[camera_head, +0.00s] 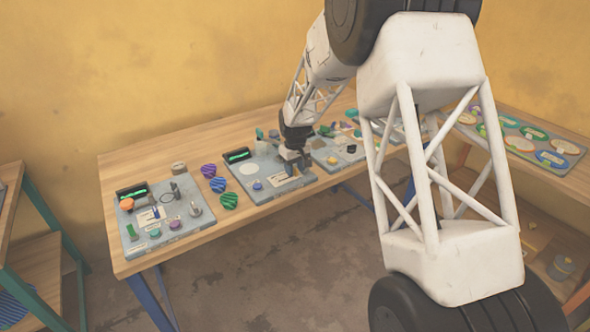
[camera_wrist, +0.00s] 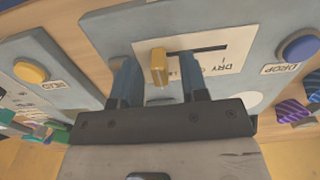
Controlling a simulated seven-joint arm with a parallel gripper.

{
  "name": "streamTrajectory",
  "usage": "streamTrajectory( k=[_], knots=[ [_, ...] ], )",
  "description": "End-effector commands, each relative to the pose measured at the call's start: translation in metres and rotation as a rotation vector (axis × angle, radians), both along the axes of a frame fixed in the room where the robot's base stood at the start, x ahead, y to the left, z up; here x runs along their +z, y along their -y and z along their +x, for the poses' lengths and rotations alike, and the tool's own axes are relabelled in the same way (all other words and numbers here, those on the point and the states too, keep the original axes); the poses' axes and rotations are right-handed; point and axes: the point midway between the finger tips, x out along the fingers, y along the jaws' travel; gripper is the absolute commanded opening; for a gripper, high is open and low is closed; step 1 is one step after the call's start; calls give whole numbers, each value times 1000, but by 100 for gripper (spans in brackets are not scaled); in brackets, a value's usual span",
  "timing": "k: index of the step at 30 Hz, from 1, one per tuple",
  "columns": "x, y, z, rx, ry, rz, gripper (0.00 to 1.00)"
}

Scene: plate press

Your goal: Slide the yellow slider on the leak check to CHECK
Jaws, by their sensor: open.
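The yellow slider (camera_wrist: 158,66) is a small upright block at the left end of a dark slot, in the wrist view. The slot runs to the right across a cream label (camera_wrist: 222,50) on a grey panel (camera_wrist: 110,28). The word DRY reads upside down on the label; CHECK cannot be made out. My gripper (camera_wrist: 157,58) is open, with one finger on each side of the slider and visible gaps to it. In the head view my gripper (camera_head: 294,158) is low over the right part of the middle panel (camera_head: 247,178), and the slider cannot be made out there.
A blue DROP button (camera_wrist: 298,47) is to the right of the label. A yellow button (camera_wrist: 31,72) is on the neighbouring panel to the left. Purple and green striped pieces (camera_head: 216,184) lie between panels on the wooden table (camera_head: 125,165). Another panel (camera_head: 150,235) stands at the left.

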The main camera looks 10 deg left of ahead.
Motion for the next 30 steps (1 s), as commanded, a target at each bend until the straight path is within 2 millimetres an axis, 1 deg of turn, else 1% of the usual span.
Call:
streamTrajectory(
  k=[4, 12, 13, 18, 21, 30],
  knots=[
    [-5, 0, 0, 0, 0, 0, 40],
    [-6, 0, 0, 0, 0, 0, 40],
    [-6, 0, 0, 0, 0, 0, 39],
    [-6, 0, 0, 0, 0, 0, 13],
    [-6, 0, 0, 0, 0, 0, 0],
    [-6, -2, -2, 1, 0, 0, 0]
  ],
)
